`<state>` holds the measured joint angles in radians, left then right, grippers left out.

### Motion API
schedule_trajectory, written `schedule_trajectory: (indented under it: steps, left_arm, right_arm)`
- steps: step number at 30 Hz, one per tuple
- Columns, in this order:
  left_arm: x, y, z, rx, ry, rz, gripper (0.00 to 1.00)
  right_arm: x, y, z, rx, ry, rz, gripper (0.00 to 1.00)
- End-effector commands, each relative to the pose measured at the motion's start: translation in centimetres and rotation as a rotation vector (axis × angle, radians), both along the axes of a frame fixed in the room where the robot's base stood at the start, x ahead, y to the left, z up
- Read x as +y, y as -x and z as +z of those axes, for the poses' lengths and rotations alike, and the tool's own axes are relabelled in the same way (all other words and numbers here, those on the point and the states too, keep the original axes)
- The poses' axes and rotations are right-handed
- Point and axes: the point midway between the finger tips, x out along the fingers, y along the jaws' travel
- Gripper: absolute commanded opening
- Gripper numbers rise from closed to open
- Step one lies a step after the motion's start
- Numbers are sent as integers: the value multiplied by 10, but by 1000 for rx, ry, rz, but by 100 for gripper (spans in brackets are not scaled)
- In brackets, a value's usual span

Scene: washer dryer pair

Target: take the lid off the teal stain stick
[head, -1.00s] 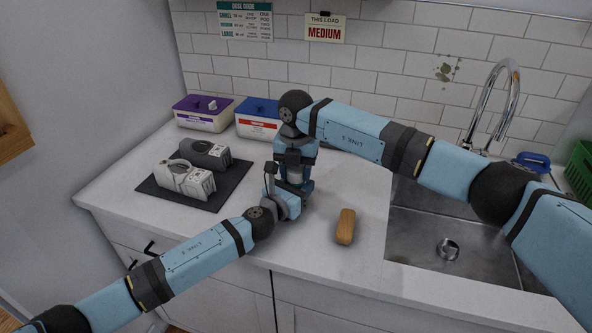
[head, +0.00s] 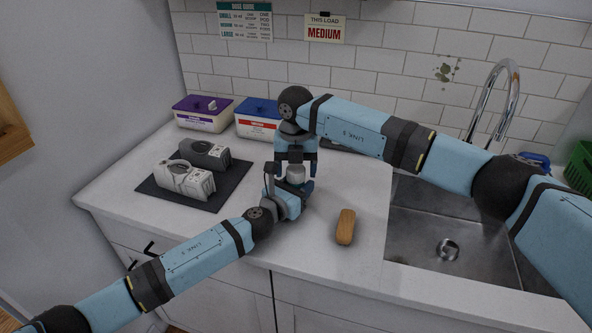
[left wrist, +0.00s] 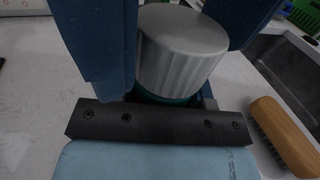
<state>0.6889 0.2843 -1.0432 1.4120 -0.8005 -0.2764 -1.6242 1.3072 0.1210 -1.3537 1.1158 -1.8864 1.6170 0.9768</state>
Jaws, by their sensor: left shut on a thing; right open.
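The stain stick's light grey ridged lid (head: 296,172) is upright above the counter. In the left wrist view the lid (left wrist: 183,48) sits over a thin strip of the teal stick body (left wrist: 165,98). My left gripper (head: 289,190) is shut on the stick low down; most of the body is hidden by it. My right gripper (head: 296,166) comes from above, open, with one dark blue finger on each side of the lid. In the left wrist view its fingers stand left and right of the lid; I cannot tell if either touches it.
A purple-lidded tub (head: 203,116) and a blue-lidded tub (head: 256,119) stand behind. A wooden brush (head: 346,227) lies right of the grippers, before the sink (head: 425,215). The front counter is clear.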

Motion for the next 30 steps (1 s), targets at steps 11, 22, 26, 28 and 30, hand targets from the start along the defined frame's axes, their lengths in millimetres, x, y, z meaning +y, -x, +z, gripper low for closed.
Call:
schedule_trajectory:
  steps: [11, 22, 26, 28, 30]
  left_arm:
    - [0, 0, 0, 1, -1, 0, 0]
    - [0, 0, 0, 0, 0, 0, 0]
    - [0, 0, 0, 0, 0, 0, 0]
    - [0, 0, 0, 0, 0, 0, 0]
    - [0, 0, 0, 0, 0, 0, 0]
  right_arm:
    - [0, 0, 41, -1, -1, -32, 68]
    - [0, 0, 63, 2, 0, -298, 68]
    - [0, 1, 45, 3, 0, -299, 68]
    - [0, 0, 33, 2, 0, -299, 68]
    - [0, 1, 22, 3, 1, -298, 68]
